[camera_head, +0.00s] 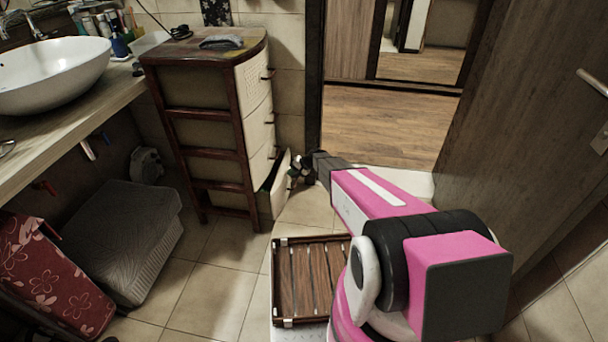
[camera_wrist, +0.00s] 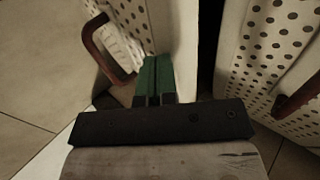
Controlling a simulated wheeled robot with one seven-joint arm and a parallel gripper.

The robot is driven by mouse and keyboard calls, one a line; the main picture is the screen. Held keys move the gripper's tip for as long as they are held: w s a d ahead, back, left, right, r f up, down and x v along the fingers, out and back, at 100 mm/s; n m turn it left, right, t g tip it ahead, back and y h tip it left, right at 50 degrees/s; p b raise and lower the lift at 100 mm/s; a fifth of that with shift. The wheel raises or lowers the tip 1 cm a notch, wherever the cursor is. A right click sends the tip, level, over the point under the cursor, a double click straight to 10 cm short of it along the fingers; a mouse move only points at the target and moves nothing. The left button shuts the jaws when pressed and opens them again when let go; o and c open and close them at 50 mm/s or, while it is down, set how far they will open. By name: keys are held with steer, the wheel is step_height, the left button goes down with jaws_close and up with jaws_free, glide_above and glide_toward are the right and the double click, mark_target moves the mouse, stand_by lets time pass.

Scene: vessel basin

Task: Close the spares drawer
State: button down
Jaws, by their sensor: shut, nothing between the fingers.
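The spares drawer appears to be the lowest drawer (camera_head: 279,189) of the brown-framed cabinet, standing partly pulled out. In the wrist view, a white perforated front with a brown curved handle (camera_wrist: 104,50) shows at the left, apparently this drawer's. My gripper (camera_head: 297,169) is low beside the drawer front in the head view. Its green fingertips (camera_wrist: 154,72) are pressed together and empty, overlapping the pale drawer panel in the wrist view, right of the handle. Whether they touch it I cannot tell. The drawer's contents are hidden.
The cabinet (camera_head: 212,157) has other drawers above, apparently shut. Another perforated front (camera_wrist: 265,60) stands right of a dark gap. A slatted wooden mat (camera_head: 310,281) lies on the floor near my arm. A grey cushioned box (camera_head: 125,235) stands left; tiled floor between is clear.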

mark_target(284, 171)
steer(key=shift+w+a, duration=0.25)
steer(key=shift+a, duration=0.7)
steer(key=shift+w+a, duration=0.25)
steer(key=shift+a, duration=0.65)
